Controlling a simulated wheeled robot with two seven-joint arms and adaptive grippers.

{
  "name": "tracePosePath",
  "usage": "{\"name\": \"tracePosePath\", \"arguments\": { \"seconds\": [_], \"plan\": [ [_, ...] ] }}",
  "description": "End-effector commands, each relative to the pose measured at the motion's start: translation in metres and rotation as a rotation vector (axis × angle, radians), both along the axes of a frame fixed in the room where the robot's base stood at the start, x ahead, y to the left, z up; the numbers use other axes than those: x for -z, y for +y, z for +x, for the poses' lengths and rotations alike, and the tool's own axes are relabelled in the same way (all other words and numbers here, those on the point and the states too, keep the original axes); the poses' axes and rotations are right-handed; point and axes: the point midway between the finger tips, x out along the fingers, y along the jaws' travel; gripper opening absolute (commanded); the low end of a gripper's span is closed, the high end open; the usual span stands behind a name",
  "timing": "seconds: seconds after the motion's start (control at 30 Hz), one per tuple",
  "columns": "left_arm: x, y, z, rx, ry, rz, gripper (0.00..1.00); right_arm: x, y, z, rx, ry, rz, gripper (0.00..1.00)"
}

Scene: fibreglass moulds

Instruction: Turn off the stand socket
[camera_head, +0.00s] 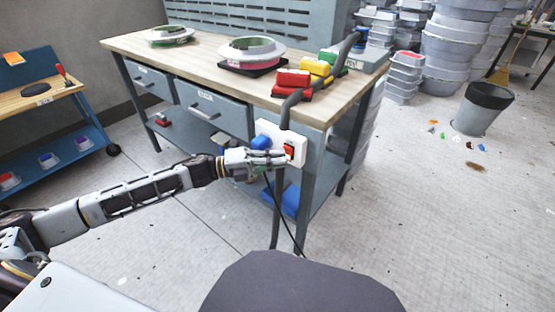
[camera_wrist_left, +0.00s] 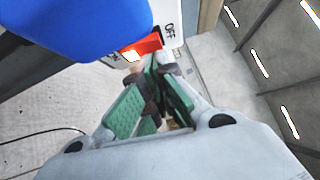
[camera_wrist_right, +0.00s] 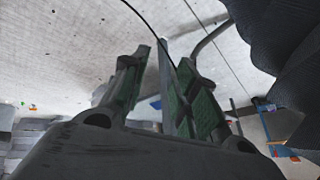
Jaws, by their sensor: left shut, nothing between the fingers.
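The white stand socket (camera_head: 300,158) is fixed to the near corner of the workbench. A blue plug (camera_head: 261,142) sits in its left part, and a red switch (camera_head: 290,149) is on its right part. My left gripper (camera_head: 284,156) is shut and empty, with its fingertips at the red switch. In the left wrist view the tips (camera_wrist_left: 152,72) are just below the red switch (camera_wrist_left: 150,44), next to an OFF label; contact cannot be told. The blue plug (camera_wrist_left: 80,22) fills the upper left there. My right gripper (camera_wrist_right: 152,60) is open and empty, low over the floor.
The workbench (camera_head: 215,82) holds red, yellow and green blocks and round moulds. A thick grey cable rises by the socket and a thin black cable hangs below it. A grey bin (camera_head: 480,110) and stacked tubs stand at right. The floor at front right is clear.

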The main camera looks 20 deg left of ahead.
Motion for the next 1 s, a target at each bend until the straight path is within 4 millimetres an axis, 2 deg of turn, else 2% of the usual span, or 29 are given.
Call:
{"name": "tracePosePath", "arguments": {
  "seconds": [0.57,0.67,0.77,1.0],
  "plan": [
    [-0.001,-0.001,0.002,0.000,0.000,-0.001,0.00,-0.002,-0.001,0.004,-0.002,-0.007,-0.004,0.30],
    [-0.003,-0.002,0.004,-0.001,0.000,-0.001,0.00,-0.006,-0.002,0.003,-0.003,0.002,-0.010,0.30],
    [-0.005,-0.002,0.007,-0.001,0.000,0.000,0.00,-0.023,-0.001,0.006,-0.010,0.013,-0.020,0.30],
    [-0.003,-0.002,0.006,-0.001,0.000,0.001,0.00,-0.018,-0.002,0.004,-0.010,0.015,-0.021,0.30]
  ]
}}
